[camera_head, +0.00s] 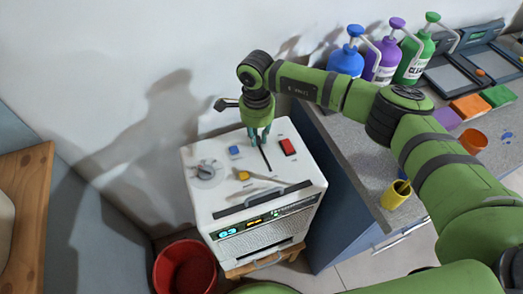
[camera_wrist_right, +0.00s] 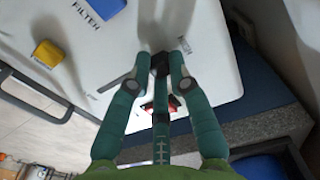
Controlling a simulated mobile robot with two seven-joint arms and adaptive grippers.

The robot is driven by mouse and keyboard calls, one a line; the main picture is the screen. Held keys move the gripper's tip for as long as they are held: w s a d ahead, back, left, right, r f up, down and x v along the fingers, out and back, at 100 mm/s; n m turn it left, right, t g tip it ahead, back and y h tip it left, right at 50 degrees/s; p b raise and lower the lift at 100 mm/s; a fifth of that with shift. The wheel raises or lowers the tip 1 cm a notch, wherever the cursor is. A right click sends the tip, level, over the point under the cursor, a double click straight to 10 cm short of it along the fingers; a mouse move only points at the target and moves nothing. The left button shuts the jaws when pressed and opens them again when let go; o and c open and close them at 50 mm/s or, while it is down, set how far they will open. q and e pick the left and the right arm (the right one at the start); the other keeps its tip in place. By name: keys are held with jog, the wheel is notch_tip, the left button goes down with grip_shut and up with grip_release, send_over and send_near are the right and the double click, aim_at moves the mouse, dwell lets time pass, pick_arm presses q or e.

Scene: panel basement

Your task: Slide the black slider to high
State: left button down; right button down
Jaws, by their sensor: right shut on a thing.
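The white panel box (camera_head: 205,205) stands against the wall, with controls on its top. My right gripper (camera_head: 259,138) points down at the far end of a dark slot (camera_head: 265,158) in that top. In the right wrist view my right gripper (camera_wrist_right: 160,65) is shut on the black slider (camera_wrist_right: 160,62), with a fingertip on either side of it. The slot (camera_wrist_right: 118,83) runs from there toward the lower left. In the head view the slider is hidden by the fingers. My left gripper is not in view.
A red switch (camera_head: 288,147), blue button (camera_head: 235,152), yellow-tipped lever (camera_head: 244,175) and grey knob (camera_head: 206,172) surround the slot. A handle (camera_head: 265,197) lines the front edge. A counter (camera_head: 345,140) with bottles and a yellow cup (camera_head: 396,194) is right; a red bucket (camera_head: 185,268) is below.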

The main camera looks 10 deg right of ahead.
aim_at(257, 137)
jog(key=shift+w+r, duration=0.1)
jog(key=shift+w, duration=0.1)
jog(key=c, duration=1.4)
grip_release()
jog(key=shift+o, duration=1.2)
jog(key=shift+w, duration=0.1)
jog(key=shift+r, duration=0.1)
notch_tip(257, 137, up, 12)
jog(key=shift+f, duration=0.2)
